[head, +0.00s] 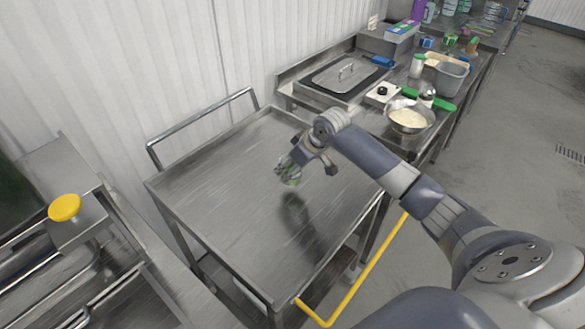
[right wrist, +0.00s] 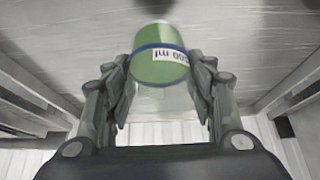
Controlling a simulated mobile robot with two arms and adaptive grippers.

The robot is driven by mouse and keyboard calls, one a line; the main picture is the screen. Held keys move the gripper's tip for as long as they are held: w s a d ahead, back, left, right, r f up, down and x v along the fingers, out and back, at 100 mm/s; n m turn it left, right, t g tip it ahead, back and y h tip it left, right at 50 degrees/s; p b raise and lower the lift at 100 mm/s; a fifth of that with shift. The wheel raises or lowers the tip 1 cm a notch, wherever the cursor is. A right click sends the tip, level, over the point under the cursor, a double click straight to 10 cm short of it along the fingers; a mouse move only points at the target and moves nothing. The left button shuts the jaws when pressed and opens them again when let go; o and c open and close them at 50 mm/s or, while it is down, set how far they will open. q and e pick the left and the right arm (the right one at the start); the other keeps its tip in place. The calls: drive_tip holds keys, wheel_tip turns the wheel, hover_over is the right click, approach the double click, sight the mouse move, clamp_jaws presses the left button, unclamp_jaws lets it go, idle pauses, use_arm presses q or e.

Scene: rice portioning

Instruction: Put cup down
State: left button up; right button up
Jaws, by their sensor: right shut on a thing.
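My right gripper (head: 291,168) is over the bare steel cart top (head: 215,185) in the head view. It is shut on a cup. In the right wrist view the cup (right wrist: 160,58) is green with a blue band and a white label, and it sits between the two fingers of the gripper (right wrist: 160,85). In the head view only a little green of the cup shows between the fingers. A dark shadow or reflection lies on the cart top below it. I cannot tell whether the cup touches the surface. My left gripper is not in view.
The cart top is otherwise clear. A wall runs behind the cart.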

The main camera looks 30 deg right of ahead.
drive_tip(key=shift+w+d+f, duration=0.1)
drive_tip(key=shift+w+d, duration=0.5)
drive_tip(key=shift+w, duration=0.2)
wheel_tip(320, 180, down, 3)
drive_tip(key=shift+r+p, duration=0.2)
drive_tip(key=shift+p, duration=0.55)
drive_tip(key=shift+f, duration=0.45)
drive_tip(key=shift+f, duration=0.1)
drive_tip(key=o, duration=1.1)
drive_tip(key=shift+o, duration=0.2)
drive_tip(key=shift+r, duration=0.2)
drive_tip(key=b+v, duration=0.1)
drive_tip(key=v, duration=1.1)
drive_tip(key=shift+b, duration=0.35)
